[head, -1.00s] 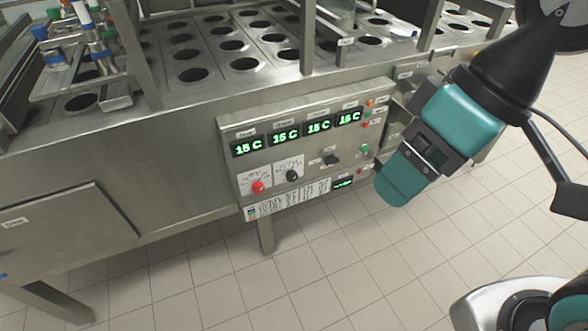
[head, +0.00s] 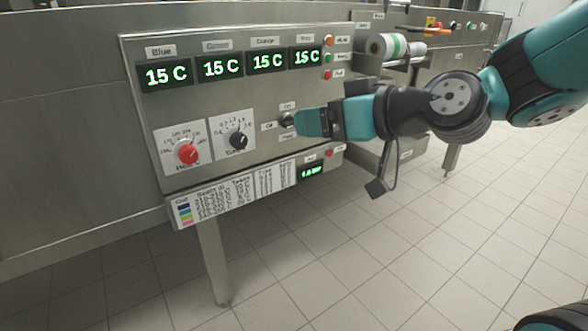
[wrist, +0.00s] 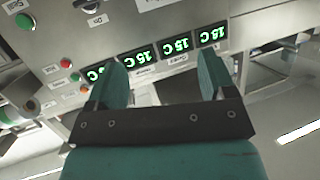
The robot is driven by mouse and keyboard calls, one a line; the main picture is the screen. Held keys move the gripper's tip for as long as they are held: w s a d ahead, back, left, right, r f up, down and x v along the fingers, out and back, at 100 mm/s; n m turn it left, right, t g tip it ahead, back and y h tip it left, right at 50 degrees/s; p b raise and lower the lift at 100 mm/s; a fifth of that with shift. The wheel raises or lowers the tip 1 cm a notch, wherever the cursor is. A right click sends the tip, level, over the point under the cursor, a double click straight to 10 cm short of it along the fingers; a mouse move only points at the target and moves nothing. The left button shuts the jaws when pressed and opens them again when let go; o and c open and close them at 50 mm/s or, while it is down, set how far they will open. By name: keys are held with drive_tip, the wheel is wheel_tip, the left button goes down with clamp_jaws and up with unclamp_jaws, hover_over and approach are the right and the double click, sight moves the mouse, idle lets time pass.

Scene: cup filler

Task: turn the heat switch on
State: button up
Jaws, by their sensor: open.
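The red knob (head: 187,153), with a label below that seems to begin "Hea", sits on a white dial plate at the lower left of the steel control panel. A black knob (head: 237,140) on a similar dial is to its right. A smaller black selector switch (head: 286,119) with tags around it is further right. My gripper (head: 306,123) is in front of the panel, its tips beside that switch in the head view; contact cannot be told. In the wrist view my gripper (wrist: 165,75) is open, with nothing between its two teal fingers.
Four green displays (head: 220,68) reading 15 C line the panel's top; they appear upside down in the wrist view (wrist: 165,54). Coloured buttons (head: 328,58) are at its right edge. Rolls (head: 388,46) stick out beyond it. A printed chart (head: 235,190) hangs below. The tiled floor is clear.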

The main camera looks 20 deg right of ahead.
drive_tip(key=w+d+f+m+t+h+b, duration=0.2)
drive_tip(key=w+d+f+t+b, duration=0.3)
drive_tip(key=f+b, duration=0.5)
drive_tip(key=p, duration=1.3)
approach(292, 124)
drive_tip(key=shift+h, duration=0.3)
drive_tip(key=x, duration=0.8)
drive_tip(key=shift+w+d+r, duration=0.15)
drive_tip(key=shift+w+r, duration=0.1)
drive_tip(key=shift+w, duration=0.05)
drive_tip(key=shift+w+a+f+p, duration=0.1)
drive_tip(key=shift+w+f+p, duration=0.1)
drive_tip(key=shift+w, duration=0.15)
drive_tip(key=shift+w+a+f+p, duration=0.1)
drive_tip(key=shift+w+p, duration=0.1)
drive_tip(key=shift+w, duration=0.2)
drive_tip(key=c, duration=0.9)
drive_tip(key=shift+c, duration=0.2)
